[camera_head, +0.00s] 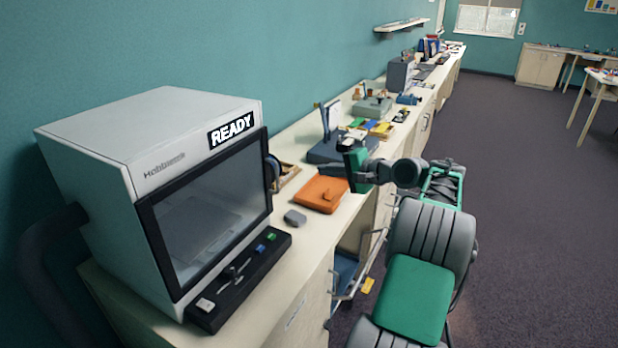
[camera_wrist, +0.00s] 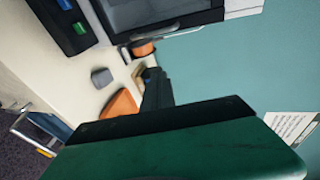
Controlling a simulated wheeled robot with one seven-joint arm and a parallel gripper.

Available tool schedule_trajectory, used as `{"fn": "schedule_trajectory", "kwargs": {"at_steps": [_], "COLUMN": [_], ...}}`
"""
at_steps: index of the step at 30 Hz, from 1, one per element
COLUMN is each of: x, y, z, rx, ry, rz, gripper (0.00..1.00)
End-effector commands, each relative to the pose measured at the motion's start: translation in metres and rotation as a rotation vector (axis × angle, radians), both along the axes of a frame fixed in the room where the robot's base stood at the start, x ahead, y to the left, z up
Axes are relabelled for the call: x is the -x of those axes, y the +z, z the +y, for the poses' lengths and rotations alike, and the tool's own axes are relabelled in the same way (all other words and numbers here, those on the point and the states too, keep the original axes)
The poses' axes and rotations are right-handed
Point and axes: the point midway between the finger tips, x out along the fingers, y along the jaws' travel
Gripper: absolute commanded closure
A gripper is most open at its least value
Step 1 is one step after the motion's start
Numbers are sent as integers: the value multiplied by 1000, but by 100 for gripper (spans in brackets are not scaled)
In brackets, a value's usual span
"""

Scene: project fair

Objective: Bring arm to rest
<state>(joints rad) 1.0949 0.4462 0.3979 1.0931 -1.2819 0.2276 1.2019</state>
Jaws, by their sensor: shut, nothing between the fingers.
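My arm, grey and green, reaches from the lower right of the head view toward the counter. My gripper (camera_head: 324,169) is at its end, with a green body and dark fingers pointing left over the counter. It is above or just behind the orange case (camera_head: 320,193); the exact height cannot be told. In the wrist view, my gripper (camera_wrist: 154,76) shows its dark fingers together, with nothing held. The orange case (camera_wrist: 121,103) and a grey block (camera_wrist: 101,77) show to the left of the fingers there.
A white machine (camera_head: 185,120) marked READY stands at the near left of the counter (camera_head: 318,233). The grey block (camera_head: 295,217) lies beside its dark front panel. A dark blue box (camera_head: 322,152) and several small things stand farther along. The dark floor (camera_head: 520,180) at right is open.

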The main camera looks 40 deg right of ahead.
Motion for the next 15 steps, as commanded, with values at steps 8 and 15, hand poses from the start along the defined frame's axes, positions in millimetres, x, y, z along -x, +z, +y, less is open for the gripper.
{"fn": "schedule_trajectory", "kwargs": {"at_steps": [8, 15], "x": [11, 44], "y": [5, -103], "z": [-8, -42], "rx": [42, 497], "ry": [14, 148], "rz": [-12, 199], "gripper": [100, 100]}}
